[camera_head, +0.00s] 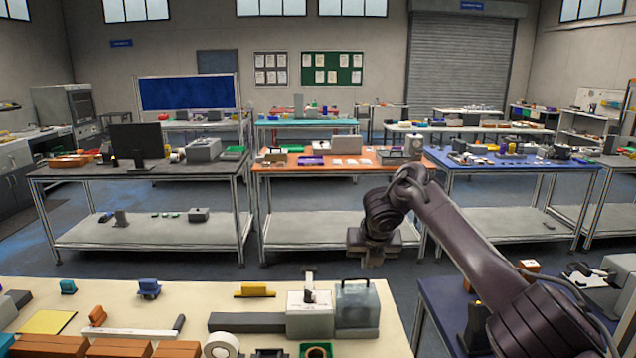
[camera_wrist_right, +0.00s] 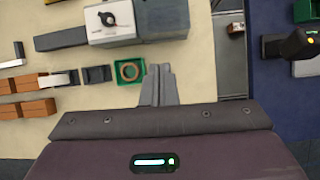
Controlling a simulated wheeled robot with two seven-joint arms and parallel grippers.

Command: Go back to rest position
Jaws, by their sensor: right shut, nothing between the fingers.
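My right gripper (camera_head: 376,252) hangs at the end of my right arm, raised above the right end of the cream table (camera_head: 150,300) in the head view. In the right wrist view its fingers (camera_wrist_right: 160,86) are together with nothing between them. They point toward the table's edge, beside a green box with a brown ring (camera_wrist_right: 129,71). My left gripper is in neither view.
A grey and white machine (camera_head: 310,312) with a clear container (camera_head: 357,302) stands near the table's right end. Orange-brown boxes (camera_head: 119,348) and a white tape roll (camera_head: 221,345) lie along the front. A blue table (camera_head: 440,300) stands at right, across a narrow gap.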

